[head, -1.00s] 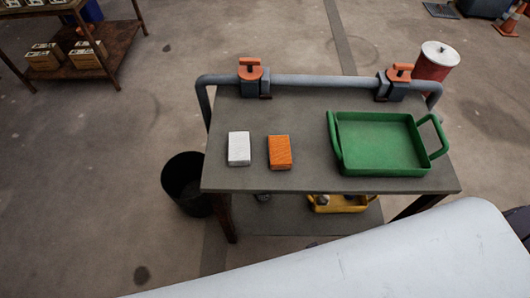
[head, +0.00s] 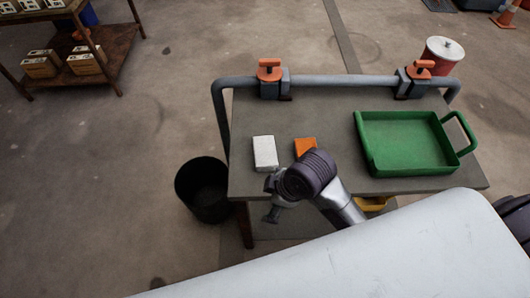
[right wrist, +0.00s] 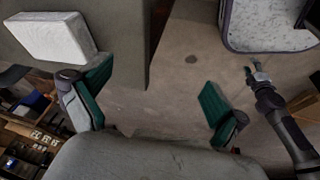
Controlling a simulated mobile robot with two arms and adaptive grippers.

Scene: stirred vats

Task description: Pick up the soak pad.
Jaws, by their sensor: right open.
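Two small blocks lie side by side on the grey cart top: a white one (head: 265,153) and an orange one (head: 305,146). I cannot tell for sure from the pictures which is the soak pad. My right gripper (head: 270,199) is open and empty at the cart's front left edge, nearer to me than the white block. My forearm and wrist hide part of the orange block. In the right wrist view the white block (right wrist: 52,38) is at the upper left, just beyond one green-padded finger, not between the fingers (right wrist: 156,97). Another arm's gripper (right wrist: 258,74), apparently my left, is small at the right.
A green tray (head: 364,152) stands on the right of the cart top (head: 325,108). A grey rail with orange-handled clamps (head: 270,78) runs along the back. A black bin (head: 203,190) stands on the floor left of the cart. A yellow tray (head: 372,203) is below.

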